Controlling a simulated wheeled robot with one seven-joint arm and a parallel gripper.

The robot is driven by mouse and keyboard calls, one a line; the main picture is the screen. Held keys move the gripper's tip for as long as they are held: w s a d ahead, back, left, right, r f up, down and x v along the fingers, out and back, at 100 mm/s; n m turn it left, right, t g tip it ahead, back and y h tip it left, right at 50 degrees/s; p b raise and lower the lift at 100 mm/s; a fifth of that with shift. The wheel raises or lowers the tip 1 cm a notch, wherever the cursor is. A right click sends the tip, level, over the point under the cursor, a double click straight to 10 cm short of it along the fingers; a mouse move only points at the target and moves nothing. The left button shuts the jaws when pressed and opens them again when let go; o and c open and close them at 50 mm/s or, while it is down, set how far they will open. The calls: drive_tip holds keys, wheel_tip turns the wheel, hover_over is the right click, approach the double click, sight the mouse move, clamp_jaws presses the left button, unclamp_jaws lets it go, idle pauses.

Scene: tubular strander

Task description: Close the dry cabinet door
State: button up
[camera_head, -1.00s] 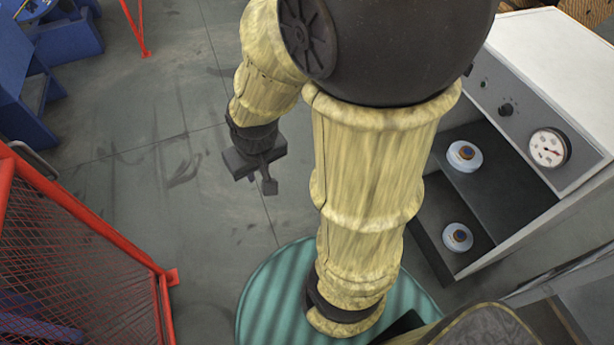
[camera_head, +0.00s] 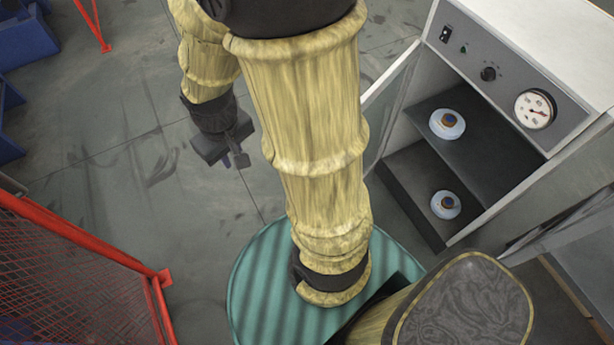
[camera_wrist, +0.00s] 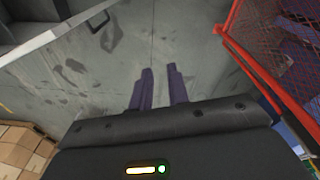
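The dry cabinet (camera_head: 570,45) is a white box with a switch panel and a round dial, at the right of the head view. Its front is open, showing two dark shelves. Its door (camera_head: 393,92) appears as a pale-framed panel standing swung out at the cabinet's left side, partly hidden behind my arm. My gripper (camera_head: 238,160) hangs over bare floor, left of the cabinet and well apart from the door. In the wrist view my two fingers (camera_wrist: 160,70) are apart with nothing between them. A pale edge (camera_wrist: 60,28) shows at the upper left there; I cannot tell if it is the door.
Round blue-and-white items (camera_head: 447,124) sit on the cabinet shelves. A red mesh fence (camera_head: 75,265) stands at lower left. A green ribbed round mat (camera_head: 260,285) lies beneath my arm. Cardboard boxes (camera_wrist: 25,150) show in the wrist view. The floor around my gripper is clear.

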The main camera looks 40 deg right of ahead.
drive_tip(key=w+d+f+n+g+h+b, duration=0.2)
drive_tip(key=f+n+g+h+b, duration=0.1)
drive_tip(key=f, duration=0.9)
drive_tip(key=w+d+f+n+g+h+b, duration=0.2)
drive_tip(key=w+f+n+g+h+b, duration=0.1)
drive_tip(key=f+n+h+b, duration=0.2)
drive_tip(key=w+d+f+n+g+h+b, duration=0.2)
drive_tip(key=f+h+b, duration=0.6)
drive_tip(key=f, duration=1)
drive_tip(key=shift+w+f+n+g+b, duration=0.35)
drive_tip(key=shift+w+n+b, duration=0.3)
drive_tip(key=shift+n+b, duration=0.45)
drive_tip(key=shift+s+d, duration=0.1)
drive_tip(key=x, duration=1.7)
drive_tip(key=shift+r+p, duration=0.2)
drive_tip(key=shift+p, duration=0.2)
drive_tip(key=shift+d, duration=0.1)
clamp_jaws()
